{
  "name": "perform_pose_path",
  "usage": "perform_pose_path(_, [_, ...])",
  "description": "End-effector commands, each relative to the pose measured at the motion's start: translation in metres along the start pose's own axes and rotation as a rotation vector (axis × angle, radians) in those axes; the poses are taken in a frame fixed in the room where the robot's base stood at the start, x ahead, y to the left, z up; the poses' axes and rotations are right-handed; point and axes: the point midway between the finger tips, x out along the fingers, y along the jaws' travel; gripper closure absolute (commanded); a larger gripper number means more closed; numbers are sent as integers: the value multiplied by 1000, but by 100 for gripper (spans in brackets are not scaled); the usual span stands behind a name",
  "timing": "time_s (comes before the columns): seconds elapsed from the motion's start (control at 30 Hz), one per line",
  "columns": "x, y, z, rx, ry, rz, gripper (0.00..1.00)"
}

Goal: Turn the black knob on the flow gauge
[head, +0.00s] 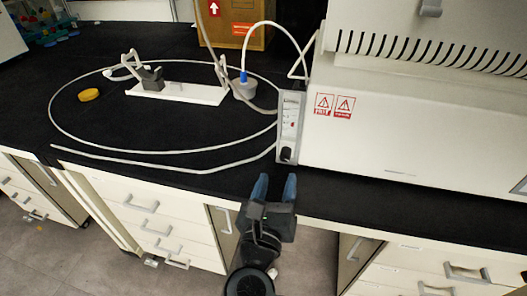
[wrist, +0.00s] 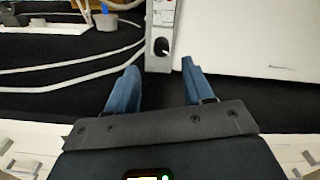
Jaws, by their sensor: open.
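The flow gauge (head: 290,122) is a narrow light panel on the left side of the large white machine in the head view. Its black knob (head: 287,154) sits near the bottom of the panel. In the wrist view the knob (wrist: 161,46) shows on the lower part of the gauge (wrist: 163,15), beyond my fingertips. My gripper (head: 276,184) is open and empty, with two blue fingers pointing toward the gauge. In the wrist view the gripper (wrist: 160,72) has its fingers on either side of the knob's line, apart from it.
The white machine (head: 420,140) fills the right side. White tubing (head: 110,152) loops over the black bench (head: 180,135) to the left. A white stand (head: 180,93), a yellow disc (head: 89,95) and a cardboard box (head: 235,32) stand farther back. Drawers (head: 160,225) lie below the bench edge.

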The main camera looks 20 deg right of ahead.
Motion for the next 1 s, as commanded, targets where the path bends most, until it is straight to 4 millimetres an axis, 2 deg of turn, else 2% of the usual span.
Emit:
perform_pose_path(0.4, [58, -1, 1, -2, -1, -2, 48])
perform_pose_path(0.5, [68, -1, 1, -2, -2, -1, 48])
perform_pose_path(0.87, [75, -1, 0, -3, -2, 0, 48])
perform_pose_path(1.0, [75, -1, 0, -3, -2, 0, 59])
